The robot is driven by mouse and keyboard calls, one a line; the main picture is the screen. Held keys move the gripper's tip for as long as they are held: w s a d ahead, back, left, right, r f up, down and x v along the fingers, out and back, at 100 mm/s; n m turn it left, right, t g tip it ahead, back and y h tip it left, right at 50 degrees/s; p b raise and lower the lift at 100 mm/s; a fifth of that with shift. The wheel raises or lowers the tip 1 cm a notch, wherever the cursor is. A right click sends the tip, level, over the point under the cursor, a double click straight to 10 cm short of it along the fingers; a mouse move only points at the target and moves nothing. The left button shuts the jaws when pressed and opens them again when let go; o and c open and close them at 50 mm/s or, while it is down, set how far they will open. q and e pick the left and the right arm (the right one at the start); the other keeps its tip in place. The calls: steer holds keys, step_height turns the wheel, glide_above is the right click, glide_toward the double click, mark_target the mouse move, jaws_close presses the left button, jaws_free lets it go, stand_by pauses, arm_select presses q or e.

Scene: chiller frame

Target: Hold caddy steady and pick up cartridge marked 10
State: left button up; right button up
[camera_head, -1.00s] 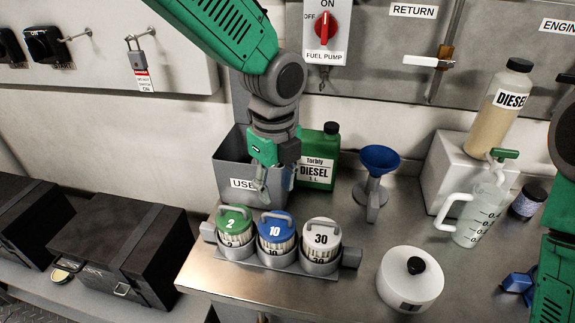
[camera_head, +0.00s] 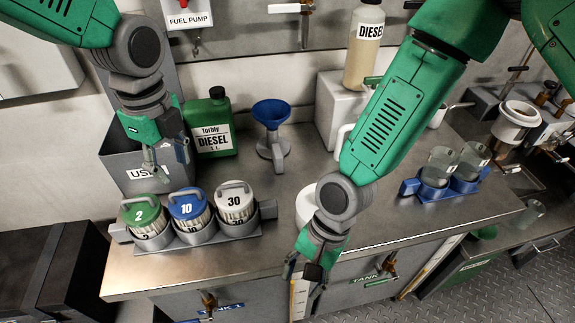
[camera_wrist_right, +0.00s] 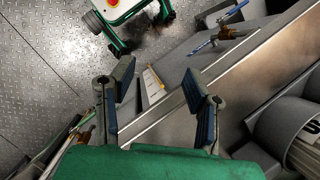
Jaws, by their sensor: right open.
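The grey caddy (camera_head: 221,232) sits on the metal bench with three cartridges in its cups: green-topped 2 (camera_head: 141,213), blue-topped 10 (camera_head: 187,205) and white 30 (camera_head: 236,197). All three have top handles. My left gripper (camera_head: 166,164) hangs above and behind cartridges 2 and 10, fingers apart, empty and not touching them. My right gripper (camera_head: 305,282) is open and empty at the bench's front edge, right of and nearer than the caddy. Its spread fingers also show in the right wrist view (camera_wrist_right: 158,90). The caddy's right handle (camera_head: 268,210) is free.
A grey USED bin (camera_head: 118,172) stands behind the caddy, with a green diesel can (camera_head: 209,130) and blue funnel (camera_head: 271,115) to its right. A white jar (camera_head: 305,205) is partly hidden by my right arm. A blue holder with beakers (camera_head: 437,190) stands farther right.

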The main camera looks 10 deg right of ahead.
mark_target(269, 202)
steer(key=w+r+m, duration=0.1)
steer(key=w+r, duration=0.1)
steer(key=w, duration=0.1)
steer(key=w+r+m, duration=0.2)
steer(key=w, duration=0.1)
steer(key=w+r+m+t, duration=0.1)
steer(key=w+r+m, duration=0.1)
steer(key=w, duration=0.2)
steer(key=shift+d+r, duration=0.2)
steer(key=shift+r, duration=0.15)
steer(key=w+r+m+t, duration=0.1)
steer(key=w+r+m, duration=0.3)
steer(key=w+r, duration=0.25)
steer(key=shift+y, duration=0.3)
steer(key=x, duration=1.4)
steer(key=shift+w+d, duration=0.2)
steer(key=shift+w, duration=0.15)
jaws_close()
